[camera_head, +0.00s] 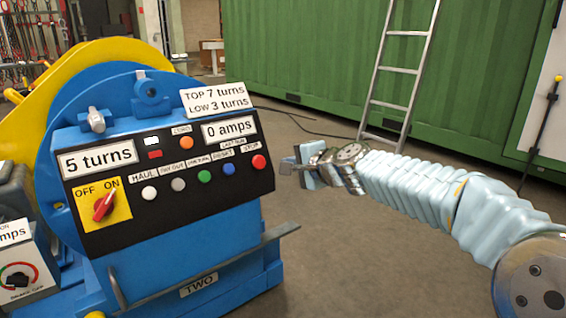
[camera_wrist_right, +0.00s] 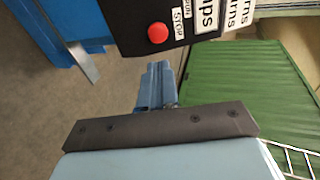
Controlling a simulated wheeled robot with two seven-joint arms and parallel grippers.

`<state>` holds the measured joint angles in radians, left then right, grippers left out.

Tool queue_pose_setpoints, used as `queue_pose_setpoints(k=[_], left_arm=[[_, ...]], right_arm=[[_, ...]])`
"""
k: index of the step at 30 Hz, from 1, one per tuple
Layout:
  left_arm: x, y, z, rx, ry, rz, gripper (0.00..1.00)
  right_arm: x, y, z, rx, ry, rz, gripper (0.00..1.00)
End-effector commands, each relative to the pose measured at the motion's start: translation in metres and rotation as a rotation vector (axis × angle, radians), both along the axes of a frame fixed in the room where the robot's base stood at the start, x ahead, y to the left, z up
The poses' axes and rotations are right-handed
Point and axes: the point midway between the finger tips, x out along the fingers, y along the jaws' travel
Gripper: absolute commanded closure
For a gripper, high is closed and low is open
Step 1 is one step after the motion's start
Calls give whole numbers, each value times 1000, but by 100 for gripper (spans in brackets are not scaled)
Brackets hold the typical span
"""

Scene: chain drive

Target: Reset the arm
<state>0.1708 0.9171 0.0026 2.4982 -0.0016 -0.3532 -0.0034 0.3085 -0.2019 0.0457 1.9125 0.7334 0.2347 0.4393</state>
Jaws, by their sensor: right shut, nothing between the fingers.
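My right arm comes in from the right in the head view, covered in a pale blue sleeve. Its gripper (camera_head: 287,168) is shut and empty, in the air just right of the control panel (camera_head: 170,170), close to the red STOP button (camera_head: 259,162) but apart from it. In the right wrist view the shut fingers (camera_wrist_right: 156,85) point toward the panel, below the red STOP button (camera_wrist_right: 158,33). The panel reads "5 turns" and "0 amps". Its red switch (camera_head: 104,205) sits on a yellow OFF/ON plate. My left gripper is not in view.
The blue machine (camera_head: 200,245) fills the left, with a yellow guard (camera_head: 90,55) behind and a grey bar (camera_head: 245,248) along its front. A ladder (camera_head: 400,75) leans on a green container (camera_head: 310,50). Open floor (camera_head: 350,260) lies below my right arm.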

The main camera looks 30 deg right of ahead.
Motion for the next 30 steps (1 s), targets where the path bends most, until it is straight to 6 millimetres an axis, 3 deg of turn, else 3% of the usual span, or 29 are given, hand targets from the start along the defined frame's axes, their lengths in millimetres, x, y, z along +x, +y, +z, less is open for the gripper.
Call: queue_pose_setpoints(k=[20,23,25,29,30], left_arm=[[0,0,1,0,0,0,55],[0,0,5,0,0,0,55],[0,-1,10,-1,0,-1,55],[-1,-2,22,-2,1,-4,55],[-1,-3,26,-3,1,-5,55]], right_arm=[[-2,1,-2,-4,8,2,100],[7,7,-28,-28,60,23,100],[18,16,-64,-67,131,55,100],[30,49,-163,-185,313,173,100],[28,62,-197,-229,371,223,100]])
